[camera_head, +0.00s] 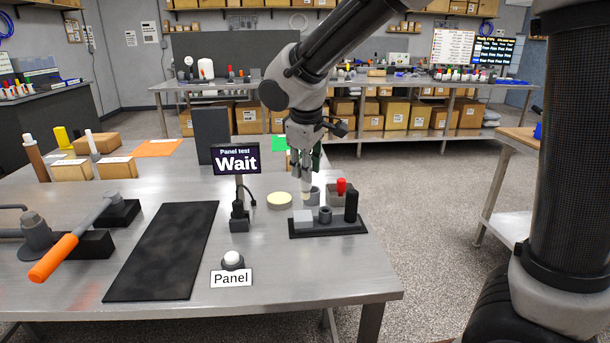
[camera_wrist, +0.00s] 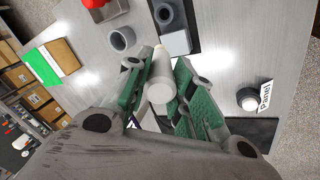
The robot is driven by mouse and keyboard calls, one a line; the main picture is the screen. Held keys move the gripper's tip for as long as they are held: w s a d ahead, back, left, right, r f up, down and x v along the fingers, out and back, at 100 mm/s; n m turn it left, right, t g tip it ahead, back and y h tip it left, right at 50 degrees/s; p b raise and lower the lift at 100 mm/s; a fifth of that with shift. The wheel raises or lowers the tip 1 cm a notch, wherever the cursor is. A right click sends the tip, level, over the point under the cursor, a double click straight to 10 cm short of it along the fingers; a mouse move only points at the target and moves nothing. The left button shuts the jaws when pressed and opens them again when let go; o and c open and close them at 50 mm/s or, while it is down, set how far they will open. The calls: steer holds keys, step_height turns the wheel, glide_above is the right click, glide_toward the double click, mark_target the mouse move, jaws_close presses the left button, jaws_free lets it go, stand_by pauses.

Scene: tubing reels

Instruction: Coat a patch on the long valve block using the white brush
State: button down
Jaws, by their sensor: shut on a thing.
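My gripper (camera_head: 306,172) is shut on the white brush (camera_wrist: 160,84), a pale cylinder between its green-padded fingers. The brush (camera_head: 306,189) points down near a grey cup (camera_head: 313,195); I cannot tell whether they touch. In the wrist view the cup (camera_wrist: 122,38) shows left of the brush, apart from it in the picture. A black base (camera_head: 328,231) in front carries a light grey block (camera_head: 303,218), a grey ring and a black post. I cannot tell for certain which part is the long valve block. A grey fitting with an orange handle (camera_head: 54,258) lies on black blocks at left.
A screen (camera_head: 236,160) reads "Panel test Wait". A white button (camera_head: 232,260) labelled "Panel" stands at the front. A dark mat (camera_head: 162,250) lies left of it. A cream disc (camera_head: 279,200) and a red-topped item (camera_head: 341,187) are near my gripper. The front right tabletop is clear.

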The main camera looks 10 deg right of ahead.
steer(key=shift+r, duration=1.75)
steer(key=shift+d, duration=0.1)
